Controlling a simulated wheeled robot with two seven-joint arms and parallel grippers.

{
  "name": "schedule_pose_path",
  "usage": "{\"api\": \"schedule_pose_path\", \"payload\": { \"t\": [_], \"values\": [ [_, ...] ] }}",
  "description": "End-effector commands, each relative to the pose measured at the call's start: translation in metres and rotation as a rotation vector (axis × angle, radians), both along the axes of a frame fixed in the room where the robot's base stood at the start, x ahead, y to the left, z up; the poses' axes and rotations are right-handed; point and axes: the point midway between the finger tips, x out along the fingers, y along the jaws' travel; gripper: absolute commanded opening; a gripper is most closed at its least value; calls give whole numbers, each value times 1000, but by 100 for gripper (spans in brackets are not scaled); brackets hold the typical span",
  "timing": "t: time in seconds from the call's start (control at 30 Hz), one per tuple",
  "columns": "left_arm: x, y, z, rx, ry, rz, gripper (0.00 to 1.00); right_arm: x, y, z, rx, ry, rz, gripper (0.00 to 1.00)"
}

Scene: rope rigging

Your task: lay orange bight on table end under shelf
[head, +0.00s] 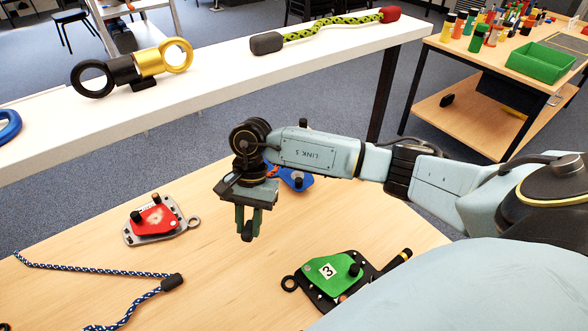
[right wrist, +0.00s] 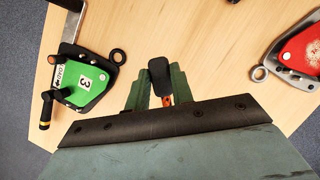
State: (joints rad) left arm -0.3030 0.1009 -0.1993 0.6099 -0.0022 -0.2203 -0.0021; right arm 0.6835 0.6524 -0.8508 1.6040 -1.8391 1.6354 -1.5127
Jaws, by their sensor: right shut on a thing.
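My right gripper (head: 248,222) points down above the middle of the wooden table (head: 215,275). It is shut on a dark end piece (head: 247,237), which sticks out below the fingertips. In the right wrist view, the dark end piece (right wrist: 159,76) sits between the green fingers, with a small orange bit (right wrist: 167,100) at its base. A long orange bight cannot be made out. A little orange also shows by the blue device (head: 296,181), partly behind my right arm. The white shelf (head: 215,72) runs above the table's far side. My left gripper is out of view.
A red device (head: 155,218) lies at left and a green device (head: 332,272) marked 3 at right. A blue-white rope (head: 90,268) lies front left. A yellow-green rope (head: 335,27) and black-gold rings (head: 135,66) lie on the shelf. The tabletop between the devices is bare.

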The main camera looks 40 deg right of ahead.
Motion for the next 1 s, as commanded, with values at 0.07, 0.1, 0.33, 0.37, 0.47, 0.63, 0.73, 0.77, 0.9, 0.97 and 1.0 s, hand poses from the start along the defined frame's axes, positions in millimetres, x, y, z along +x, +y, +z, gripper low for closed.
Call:
{"api": "schedule_pose_path", "payload": {
  "t": [0.07,0.1,0.33,0.37,0.47,0.63,0.73,0.77,0.9,0.97,1.0],
  "values": [
    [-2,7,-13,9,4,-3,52,5,-3,-9,1,-1,-188,0],
    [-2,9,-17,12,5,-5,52,8,-5,-9,2,-3,-275,0],
    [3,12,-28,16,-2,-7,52,19,-15,-10,-1,-2,-617,0],
    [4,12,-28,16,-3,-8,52,20,-15,-10,-1,-2,-641,0],
    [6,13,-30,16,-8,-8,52,21,-17,-14,-1,1,-688,0],
    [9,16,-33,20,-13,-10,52,21,-17,-45,-3,6,-702,0],
    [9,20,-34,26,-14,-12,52,21,-16,-61,-2,3,-700,0],
    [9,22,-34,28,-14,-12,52,21,-17,-65,-2,3,-700,0],
    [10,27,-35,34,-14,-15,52,22,-17,-74,-1,1,-699,0],
    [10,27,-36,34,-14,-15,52,22,-17,-79,-1,1,-699,0],
    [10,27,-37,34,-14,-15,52,22,-17,-84,-2,2,-700,0]
  ]
}}
